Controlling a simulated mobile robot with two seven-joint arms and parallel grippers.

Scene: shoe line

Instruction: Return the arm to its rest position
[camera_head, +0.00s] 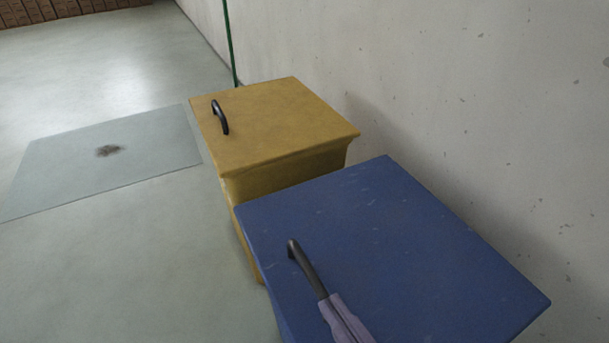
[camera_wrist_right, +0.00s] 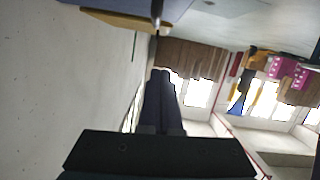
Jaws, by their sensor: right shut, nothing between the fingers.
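My right gripper (camera_head: 331,300) comes in at the bottom of the head view, over the blue bin's lid (camera_head: 400,240). Its fingers overlap the near end of the lid's black handle (camera_head: 303,262); I cannot tell if they touch it. In the right wrist view the two dark fingers (camera_wrist_right: 160,75) lie together, shut, with nothing between them. My left gripper is in neither view.
A yellow bin (camera_head: 270,120) with a black handle (camera_head: 220,117) stands just behind the blue one. A pale wall (camera_head: 480,120) runs close along the right. The floor (camera_head: 110,260) to the left is clear, with a flat grey panel (camera_head: 60,165) on it.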

